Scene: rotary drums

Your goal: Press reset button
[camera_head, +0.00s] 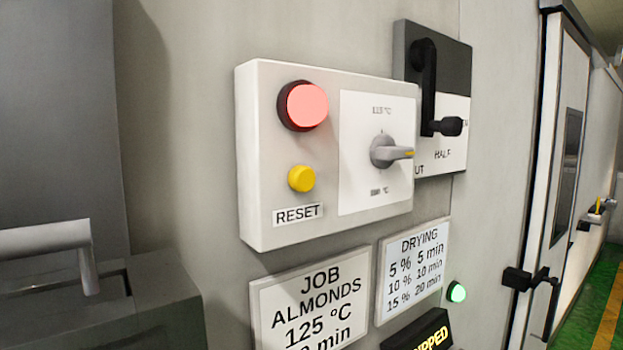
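The yellow reset button (301,178) sits on the left part of a white control box (262,220) on the wall. A label reading RESET (298,214) is just below it. A larger pink-red round lamp or button (307,105) in a dark ring is above it and looks lit. My gripper cannot be made out in this view. Nothing covers the yellow button.
A grey rotary knob (384,151) is right of the button. A black lever (428,90) sticks out farther right. JOB ALMONDS (312,305) and DRYING (412,268) signs and a green light (456,292) are below. A grey handle-like bar (45,238) is at left.

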